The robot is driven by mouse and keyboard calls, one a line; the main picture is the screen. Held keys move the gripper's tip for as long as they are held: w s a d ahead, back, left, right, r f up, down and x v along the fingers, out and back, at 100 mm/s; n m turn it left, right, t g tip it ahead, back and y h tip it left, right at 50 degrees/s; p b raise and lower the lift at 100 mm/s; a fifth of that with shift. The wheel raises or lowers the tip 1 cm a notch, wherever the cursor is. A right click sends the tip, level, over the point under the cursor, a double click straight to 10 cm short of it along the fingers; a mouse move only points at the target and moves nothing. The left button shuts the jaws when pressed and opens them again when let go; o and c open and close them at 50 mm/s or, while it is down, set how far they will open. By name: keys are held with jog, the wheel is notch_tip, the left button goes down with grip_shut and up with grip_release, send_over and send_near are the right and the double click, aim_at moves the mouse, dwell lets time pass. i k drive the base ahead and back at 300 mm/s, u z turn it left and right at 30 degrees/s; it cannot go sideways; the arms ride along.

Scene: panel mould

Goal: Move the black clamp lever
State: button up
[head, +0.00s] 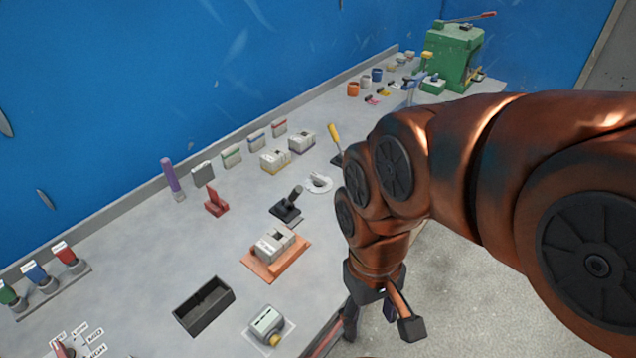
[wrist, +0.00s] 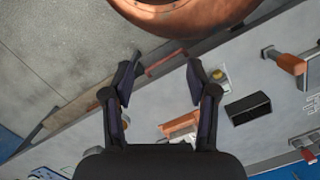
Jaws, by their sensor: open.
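The black clamp lever (head: 287,208) stands on the grey bench in the head view. It has a black base and a handle that tilts up to the right. In the head view my gripper (head: 372,322) hangs beyond the bench's front edge, to the right of and below the lever, well apart from it. In the wrist view my gripper (wrist: 160,80) is open, with its two dark fingers spread and nothing between them. I cannot make out the black lever in the wrist view.
An orange plate with a grey block (head: 274,252) lies between the lever and the bench front. A black open bin (head: 204,306) and a grey box (head: 266,325) are nearby. A red lever (head: 215,202) stands left, a white round piece (head: 318,183) right. A blue wall rises behind.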

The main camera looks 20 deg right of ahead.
aim_at(297, 191)
jog(key=u, duration=3)
jog(key=k, duration=0.45)
jog(key=z, duration=1.4)
